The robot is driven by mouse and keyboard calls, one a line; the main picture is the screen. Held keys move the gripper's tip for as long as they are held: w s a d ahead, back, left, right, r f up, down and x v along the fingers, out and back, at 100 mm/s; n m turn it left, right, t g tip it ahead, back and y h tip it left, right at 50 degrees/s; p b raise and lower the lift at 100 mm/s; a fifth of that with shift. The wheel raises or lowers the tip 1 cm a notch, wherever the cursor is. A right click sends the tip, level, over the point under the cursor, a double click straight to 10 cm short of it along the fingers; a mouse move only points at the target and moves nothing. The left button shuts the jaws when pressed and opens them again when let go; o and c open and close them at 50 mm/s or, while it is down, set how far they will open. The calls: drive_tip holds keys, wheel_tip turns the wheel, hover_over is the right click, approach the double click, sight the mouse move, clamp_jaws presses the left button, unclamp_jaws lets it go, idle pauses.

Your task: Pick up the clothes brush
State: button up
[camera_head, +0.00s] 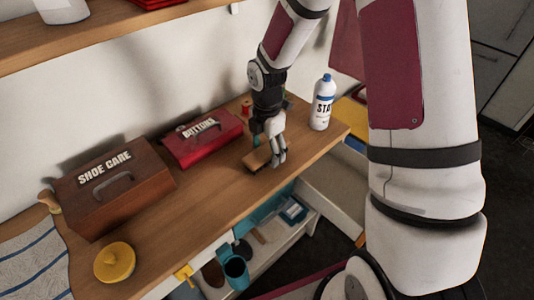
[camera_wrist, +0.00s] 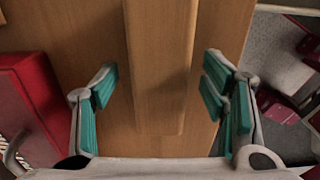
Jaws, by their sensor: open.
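The clothes brush (camera_head: 256,160) lies on the wooden counter, a light wooden block partly hidden by my gripper in the head view. In the wrist view its long wooden back (camera_wrist: 160,65) runs from the top edge down between my fingers. My gripper (camera_head: 270,154) points down over the brush. In the wrist view my gripper (camera_wrist: 159,85) is open, with teal finger pads on both sides of the brush and a visible gap on each side.
A red BUTTONS box (camera_head: 202,138) stands left of the gripper, and a brown SHOE CARE box (camera_head: 115,188) farther left. A white bottle (camera_head: 322,103) with a blue cap stands at right. A red spool (camera_head: 246,108) stands behind. The counter's front edge is close.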

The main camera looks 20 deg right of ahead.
drive_tip(key=shift+f, duration=0.25)
drive_tip(key=c, duration=1.3)
drive_tip(key=shift+c, duration=0.2)
drive_tip(key=shift+r, duration=0.2)
